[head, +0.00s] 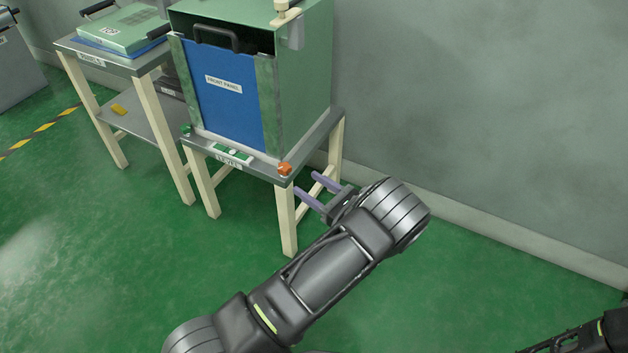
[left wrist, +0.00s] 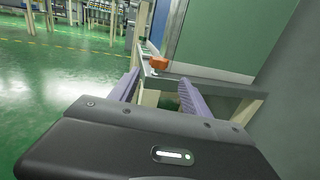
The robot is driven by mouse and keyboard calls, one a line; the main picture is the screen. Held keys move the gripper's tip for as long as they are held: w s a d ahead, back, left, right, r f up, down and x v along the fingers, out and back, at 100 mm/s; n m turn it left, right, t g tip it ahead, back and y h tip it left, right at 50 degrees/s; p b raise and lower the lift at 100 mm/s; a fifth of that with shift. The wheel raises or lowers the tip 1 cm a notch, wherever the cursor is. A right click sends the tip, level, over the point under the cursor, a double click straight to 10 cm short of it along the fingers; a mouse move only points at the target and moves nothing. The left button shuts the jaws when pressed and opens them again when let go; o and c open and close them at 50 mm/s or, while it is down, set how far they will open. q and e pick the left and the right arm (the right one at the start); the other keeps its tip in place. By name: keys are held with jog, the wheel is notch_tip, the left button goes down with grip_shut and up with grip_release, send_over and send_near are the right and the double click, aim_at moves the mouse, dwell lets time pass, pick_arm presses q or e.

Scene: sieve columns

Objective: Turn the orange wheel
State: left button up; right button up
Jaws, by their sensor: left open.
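The orange wheel (head: 284,168) is a small knob at the front right corner of the table under the green cabinet. It also shows in the left wrist view (left wrist: 159,62), just beyond the fingertips and between them. My left gripper (head: 307,186) is open and empty, with its two purple fingers pointing toward the table corner, a short way to the right of the wheel. In the left wrist view the fingers (left wrist: 157,88) stand apart with nothing between them. Part of my right arm shows at the bottom right of the head view; its gripper is out of frame.
The green cabinet (head: 302,90) with a blue front panel (head: 225,105) stands on the table. A green knob (head: 186,129) is at the table's front left corner, with a level (head: 232,153) between. A second table (head: 150,62) stands left. The wall is close on the right.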

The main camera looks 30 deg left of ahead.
aim_at(289, 173)
pick_arm(q)
jog(key=a, duration=0.2)
jog(key=a+b, duration=0.1)
jog(key=a, duration=0.1)
jog(key=w+a, duration=0.1)
jog(key=a, duration=0.2)
jog(key=shift+f+b, duration=0.1)
jog(key=shift+b, duration=0.2)
jog(key=shift+w+a, duration=0.15)
jog(key=shift+a, duration=0.3)
jog(key=shift+c, duration=0.3)
grip_shut()
